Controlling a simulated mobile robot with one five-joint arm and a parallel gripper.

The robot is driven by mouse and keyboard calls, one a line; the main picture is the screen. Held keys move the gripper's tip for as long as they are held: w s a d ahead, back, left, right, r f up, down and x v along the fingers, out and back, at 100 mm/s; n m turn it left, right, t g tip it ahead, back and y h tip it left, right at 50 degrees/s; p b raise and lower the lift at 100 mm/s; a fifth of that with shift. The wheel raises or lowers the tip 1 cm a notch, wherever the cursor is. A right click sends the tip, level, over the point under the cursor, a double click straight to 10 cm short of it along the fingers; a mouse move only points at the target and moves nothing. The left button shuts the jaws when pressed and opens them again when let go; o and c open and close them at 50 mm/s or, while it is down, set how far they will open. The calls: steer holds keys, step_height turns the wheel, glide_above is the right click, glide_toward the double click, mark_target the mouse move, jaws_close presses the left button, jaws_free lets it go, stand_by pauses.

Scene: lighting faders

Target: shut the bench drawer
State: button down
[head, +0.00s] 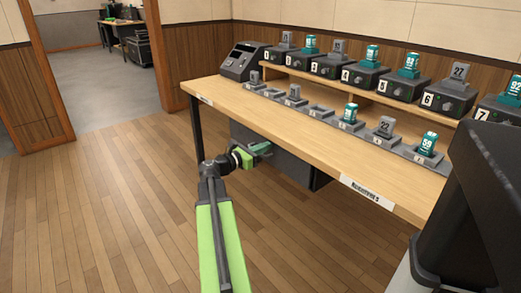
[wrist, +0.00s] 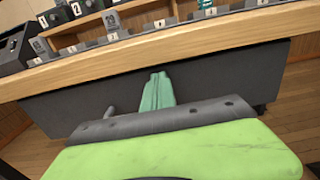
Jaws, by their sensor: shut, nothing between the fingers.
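The bench drawer (head: 290,168) is a dark grey box under the front edge of the wooden bench. Its broad flat front (wrist: 220,78) also fills the middle of the wrist view, just below the bench edge. How far the drawer stands out is hard to tell. My gripper (head: 262,147) is at the drawer's upper left part in the head view. Its teal fingers (wrist: 157,90) are together and empty, pointing at the drawer front. Whether they touch it is unclear. A short grey bar, perhaps part of a handle (wrist: 108,113), shows left of the fingers, partly hidden by my gripper.
The bench top (head: 232,92) overhangs above my gripper, carrying a row of grey holders and several numbered fader boxes (head: 365,77) behind. A large black object (head: 490,200) stands at the right. The wooden floor (head: 110,200) to the left is clear.

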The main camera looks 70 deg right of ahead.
steer(key=shift+s+d+r, duration=0.1)
steer(key=shift+s, duration=0.25)
steer(key=shift+w+a, duration=0.1)
steer(key=shift+a, duration=0.1)
steer(key=v, duration=1.4)
steer(key=shift+w, duration=0.25)
